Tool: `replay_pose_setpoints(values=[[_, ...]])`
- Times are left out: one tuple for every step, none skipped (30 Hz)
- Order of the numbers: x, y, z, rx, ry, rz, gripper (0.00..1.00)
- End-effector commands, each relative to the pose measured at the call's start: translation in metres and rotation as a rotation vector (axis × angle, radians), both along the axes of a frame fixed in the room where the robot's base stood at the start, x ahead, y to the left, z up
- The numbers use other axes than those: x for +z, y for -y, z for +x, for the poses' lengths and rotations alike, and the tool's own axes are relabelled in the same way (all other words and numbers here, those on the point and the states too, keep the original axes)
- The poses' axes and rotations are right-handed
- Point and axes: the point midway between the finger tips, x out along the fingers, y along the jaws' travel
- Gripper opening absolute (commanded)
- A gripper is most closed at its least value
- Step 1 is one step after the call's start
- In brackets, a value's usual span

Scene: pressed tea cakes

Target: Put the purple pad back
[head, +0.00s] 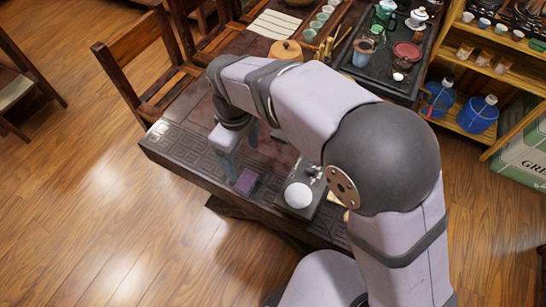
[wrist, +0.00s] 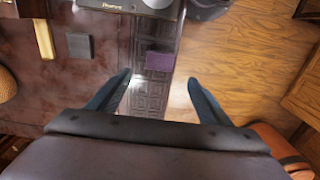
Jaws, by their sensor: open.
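The purple pad (head: 246,181) lies flat on the dark carved border of the table (head: 185,152), near its front edge. It also shows in the wrist view (wrist: 160,61), near the top middle, beyond my fingertips and between their lines. My gripper (head: 230,172) points down just left of the pad in the head view. In the wrist view its two dark blue fingers (wrist: 160,77) are wide apart with nothing between them. I cannot tell how high the fingertips are above the table.
A dark device with a round white plate (head: 298,195) stands right of the pad; its edge shows in the wrist view (wrist: 112,8). A grey block (wrist: 79,46) and a yellow bar (wrist: 44,38) lie on the table. A tea tray (head: 385,65) stands behind. Wooden chairs (head: 150,65) are left.

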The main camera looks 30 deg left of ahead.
Motion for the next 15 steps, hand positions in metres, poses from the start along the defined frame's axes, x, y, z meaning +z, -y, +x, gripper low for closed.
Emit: replay_pose_setpoints(values=[[0.000, 0.000, 0.000, -0.002, 0.000, 0.000, 0.73], [0.000, 0.001, 0.001, -0.005, 0.000, 0.000, 0.73], [0.000, 0.004, 0.004, -0.015, 0.000, 0.000, 0.73], [0.001, 0.007, 0.006, -0.026, 0.000, 0.000, 0.73], [0.001, 0.011, 0.009, -0.041, 0.000, 0.000, 0.73], [0.002, 0.019, 0.016, -0.069, 0.000, 0.000, 0.73], [0.002, 0.026, 0.021, -0.096, 0.000, -0.001, 0.73], [0.003, 0.035, 0.028, -0.129, 0.001, 0.000, 0.73], [0.003, 0.049, 0.038, -0.180, 0.001, 0.000, 0.73], [0.004, 0.062, 0.045, -0.225, 0.001, 0.000, 0.73], [0.004, 0.076, 0.053, -0.275, 0.000, -0.001, 0.73], [0.004, 0.097, 0.063, -0.347, 0.001, 0.000, 0.73], [0.005, 0.115, 0.070, -0.407, 0.001, 0.000, 0.73], [0.005, 0.133, 0.076, -0.469, 0.000, 0.000, 0.73], [0.004, 0.159, 0.082, -0.556, 0.000, 0.000, 0.73]])
